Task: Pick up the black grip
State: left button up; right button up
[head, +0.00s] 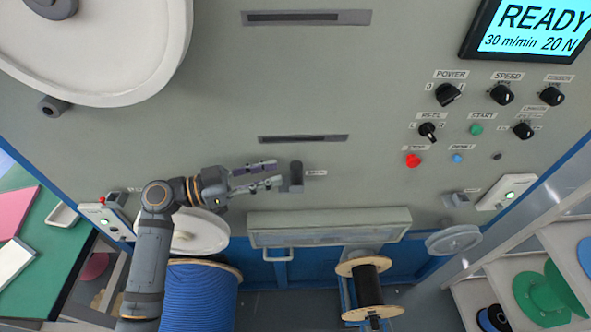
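The black grip (296,174) is a short dark upright handle on the grey machine panel, with a small label to its right. My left gripper (279,173) reaches in from the left in the head view. Its two fingers are apart and point right, toward the grip. The fingertips are just left of the grip, and nothing shows between them. Whether the lower fingertip touches the grip's base I cannot tell. My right gripper is not in view.
A grey ledge box (330,229) juts out below the grip. A black cable spool (367,285) stands below the ledge. Knobs and a red button (413,160) are at right.

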aim_at(296, 176)
pick_arm(q)
jog(key=d+p, duration=0.1)
jog(key=d, duration=0.1)
jog(key=d+r+p, duration=0.1)
jog(key=d, duration=0.1)
jog(key=shift+w+p, duration=0.3)
jog(key=shift+w, duration=0.05)
jog(key=shift+w+d+f, duration=0.15)
jog(key=shift+d+f, duration=0.15)
jog(key=shift+a, duration=0.2)
jog(key=c, duration=0.3)
jog(key=shift+d, duration=0.1)
grip_shut()
